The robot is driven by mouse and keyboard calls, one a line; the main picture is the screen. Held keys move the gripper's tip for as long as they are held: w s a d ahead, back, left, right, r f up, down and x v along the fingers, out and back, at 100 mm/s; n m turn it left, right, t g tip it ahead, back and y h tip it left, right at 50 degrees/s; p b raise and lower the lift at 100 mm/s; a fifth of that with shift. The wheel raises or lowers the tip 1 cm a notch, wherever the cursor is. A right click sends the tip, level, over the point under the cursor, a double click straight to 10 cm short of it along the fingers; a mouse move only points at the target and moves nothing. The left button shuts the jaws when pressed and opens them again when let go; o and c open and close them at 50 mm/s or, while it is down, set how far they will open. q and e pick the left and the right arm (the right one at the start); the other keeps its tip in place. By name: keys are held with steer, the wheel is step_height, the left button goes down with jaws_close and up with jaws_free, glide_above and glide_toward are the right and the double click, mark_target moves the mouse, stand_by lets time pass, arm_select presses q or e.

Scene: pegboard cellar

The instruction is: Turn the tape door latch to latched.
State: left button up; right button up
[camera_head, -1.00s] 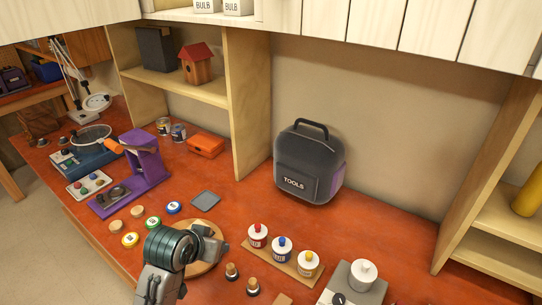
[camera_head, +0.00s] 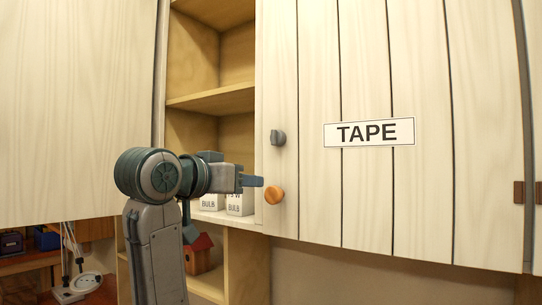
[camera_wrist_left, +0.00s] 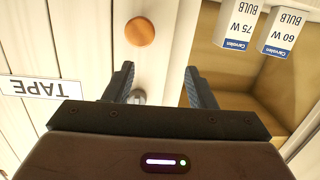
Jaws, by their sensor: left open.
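The tape door (camera_head: 318,195) is a pale plank cupboard door with a TAPE label (camera_head: 369,132); it looks shut. Its latch (camera_head: 278,137) is a small grey turn knob near the door's left edge, above a round orange wooden pull knob (camera_head: 274,195). I cannot tell which way the latch is set. My left gripper (camera_head: 258,181) is in front of the door's left edge, below the latch and beside the pull knob. In the left wrist view the gripper (camera_wrist_left: 160,68) is open and empty, and the latch (camera_wrist_left: 139,97) is partly hidden by it. My right gripper is out of view.
Left of the door is an open shelf compartment (camera_head: 210,103) with white bulb boxes (camera_head: 240,203) on its bottom. Another pale cupboard front (camera_head: 75,110) fills the far left. A birdhouse (camera_head: 198,255) stands on a lower shelf.

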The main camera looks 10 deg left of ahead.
arm_select(q)
steer(key=m+h, duration=0.1)
glide_toward(272, 136)
steer(key=s+f, duration=0.1)
steer(key=shift+t, duration=0.4)
steer(key=p+x, duration=0.2)
steer(key=x, duration=0.1)
steer(key=p+x, duration=0.2)
steer(key=x, duration=0.1)
steer(key=p+x, duration=0.1)
steer(key=x, duration=0.2)
steer(key=shift+r+p, duration=0.4)
steer(key=shift+w+d+f+p, duration=0.2)
steer(key=shift+w+p, duration=0.1)
steer(key=shift+w, duration=0.3)
steer(key=shift+c, duration=0.4)
steer(key=c, duration=0.9)
